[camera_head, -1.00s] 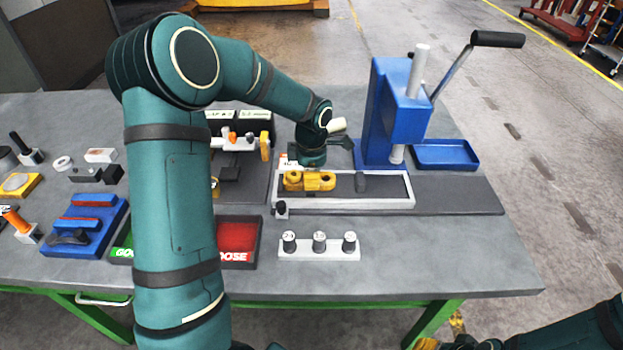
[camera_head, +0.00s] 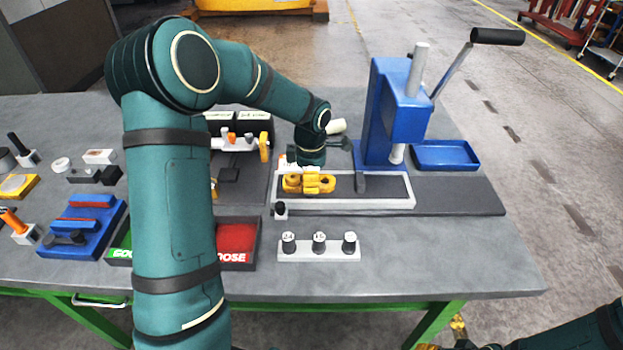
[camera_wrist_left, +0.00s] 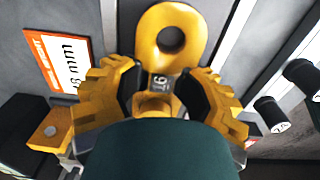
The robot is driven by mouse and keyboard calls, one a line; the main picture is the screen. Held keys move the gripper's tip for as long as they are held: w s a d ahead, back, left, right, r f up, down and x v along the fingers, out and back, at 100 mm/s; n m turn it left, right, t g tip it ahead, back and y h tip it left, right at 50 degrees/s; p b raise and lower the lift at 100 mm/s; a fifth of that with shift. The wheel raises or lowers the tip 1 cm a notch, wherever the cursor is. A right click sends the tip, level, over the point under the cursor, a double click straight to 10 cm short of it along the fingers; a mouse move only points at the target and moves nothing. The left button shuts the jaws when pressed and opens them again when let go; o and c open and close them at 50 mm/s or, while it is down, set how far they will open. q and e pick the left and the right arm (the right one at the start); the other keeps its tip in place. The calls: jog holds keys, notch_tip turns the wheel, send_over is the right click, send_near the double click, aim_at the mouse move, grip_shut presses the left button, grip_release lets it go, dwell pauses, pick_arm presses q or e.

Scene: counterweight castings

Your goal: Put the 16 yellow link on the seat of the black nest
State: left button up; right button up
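The yellow link, marked 16, lies over the white-edged dark tray (camera_head: 408,191), below my left wrist in the head view. In the left wrist view its ring end (camera_wrist_left: 143,38) points away and its 16 label shows between my finger pads. My left gripper (camera_wrist_left: 160,88) has yellow fingers with black pads, one on each side of the link's narrow middle, and looks closed on it. Whether the link touches the tray is hard to tell. Black fixtures (camera_head: 229,175) stand left of the tray; which one is the nest is unclear. My right gripper is barely in view at the bottom right edge.
A blue lever press (camera_head: 395,110) stands behind the tray, with a blue bin (camera_head: 445,153) to its right. A white strip with several dark pegs (camera_head: 319,254) lies in front. A red bin (camera_head: 237,238) sits at front left. The table's front right is clear.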

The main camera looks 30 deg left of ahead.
pick_arm(q)
jog(key=shift+s+f, duration=0.4)
jog(key=shift+f, duration=0.2)
jog(key=shift+r+p, duration=0.25)
jog(key=shift+p, duration=0.2)
notch_tip(320, 180, up, 13)
jog(key=p, duration=0.2)
jog(key=shift+w, duration=0.35)
pick_arm(e)
jog(key=r, duration=0.1)
jog(key=w+r, duration=0.1)
jog(key=shift+w+r, duration=0.1)
jog(key=shift+r, duration=0.25)
pick_arm(q)
jog(key=shift+f, duration=0.1)
